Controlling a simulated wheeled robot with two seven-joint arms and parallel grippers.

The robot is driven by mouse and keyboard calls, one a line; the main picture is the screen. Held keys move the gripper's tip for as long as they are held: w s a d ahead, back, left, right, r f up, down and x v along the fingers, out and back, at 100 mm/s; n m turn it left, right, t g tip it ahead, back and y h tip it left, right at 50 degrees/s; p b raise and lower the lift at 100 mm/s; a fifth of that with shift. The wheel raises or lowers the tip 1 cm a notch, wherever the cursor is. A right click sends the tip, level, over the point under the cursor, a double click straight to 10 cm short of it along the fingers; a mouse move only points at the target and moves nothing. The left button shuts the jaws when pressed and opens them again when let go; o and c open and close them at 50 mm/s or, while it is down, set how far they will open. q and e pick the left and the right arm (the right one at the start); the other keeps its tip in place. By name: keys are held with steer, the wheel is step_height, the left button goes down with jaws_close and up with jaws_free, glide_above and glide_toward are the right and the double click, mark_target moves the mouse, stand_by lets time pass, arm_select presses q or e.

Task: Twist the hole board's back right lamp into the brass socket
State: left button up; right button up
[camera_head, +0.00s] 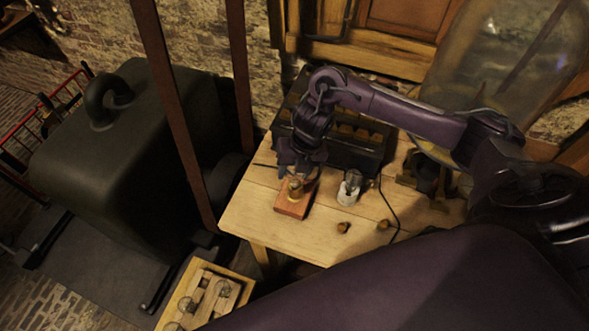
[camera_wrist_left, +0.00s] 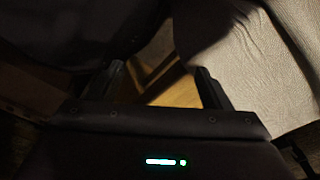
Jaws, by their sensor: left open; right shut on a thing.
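A reddish wooden block (camera_head: 291,208) lies on the table, with the brass socket (camera_head: 296,187) on top. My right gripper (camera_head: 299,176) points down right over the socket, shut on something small. It is most likely a lamp, but the fingers hide most of it. I cannot tell whether it is seated in the socket. The hole board (camera_head: 240,278) is at the bottom left, with several clear glass lamps in it; one lamp (camera_head: 222,288) is near its right edge. My left gripper (camera_wrist_left: 163,86) is open and empty in the left wrist view.
A dark case (camera_head: 345,150) stands behind. A big dark weight (camera_head: 115,150) is left of the table (camera_head: 255,215).

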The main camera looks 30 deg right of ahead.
steer(key=shift+s+r+m+p, duration=0.1)
steer(key=shift+m+p, duration=0.3)
steer(key=shift+p, duration=0.15)
steer(key=shift+d+m+t+p, duration=0.1)
steer(key=shift+m+t+p, duration=0.2)
steer(key=shift+m+p, duration=0.85)
steer(key=shift+s+m+h+p, duration=0.1)
steer(key=shift+m+h+p, duration=0.3)
steer(key=shift+m+p, duration=0.7)
steer(key=shift+m, duration=0.45)
